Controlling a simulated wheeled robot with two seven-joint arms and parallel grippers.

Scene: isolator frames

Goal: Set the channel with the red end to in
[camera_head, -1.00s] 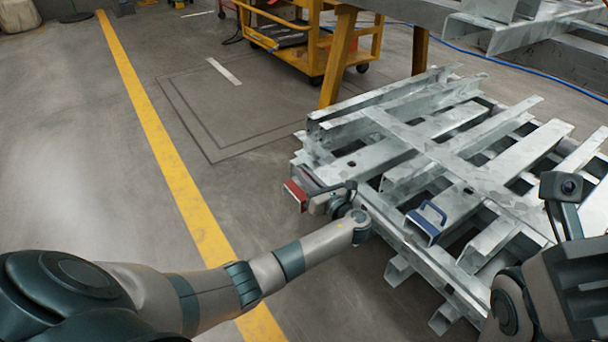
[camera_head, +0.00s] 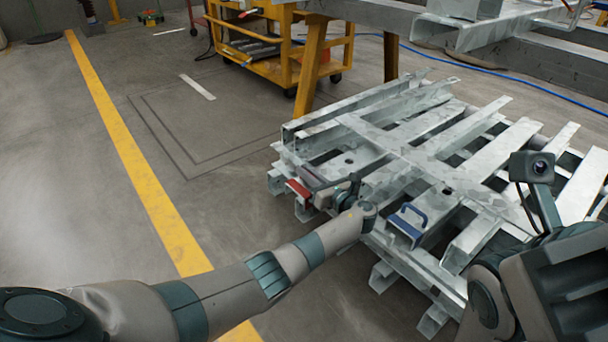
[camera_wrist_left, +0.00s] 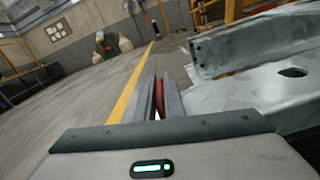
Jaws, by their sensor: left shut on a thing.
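The channel with the red end (camera_head: 298,189) is at the left front corner of a stack of grey metal channels (camera_head: 400,150). Its red face shows at the stack's edge, and most of its length is hidden by my gripper and the stack. My left gripper (camera_head: 325,194) is at this end, shut on it. In the left wrist view a narrow red strip, part of the red end (camera_wrist_left: 159,98), shows between the two nearly closed fingers (camera_wrist_left: 158,100). Of my right arm only the wrist and its camera show, at the right; its fingers are out of view.
A yellow cart (camera_head: 270,50) and a yellow trestle leg (camera_head: 312,65) stand behind the stack. Open floor with a yellow line (camera_head: 140,180) lies to the left.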

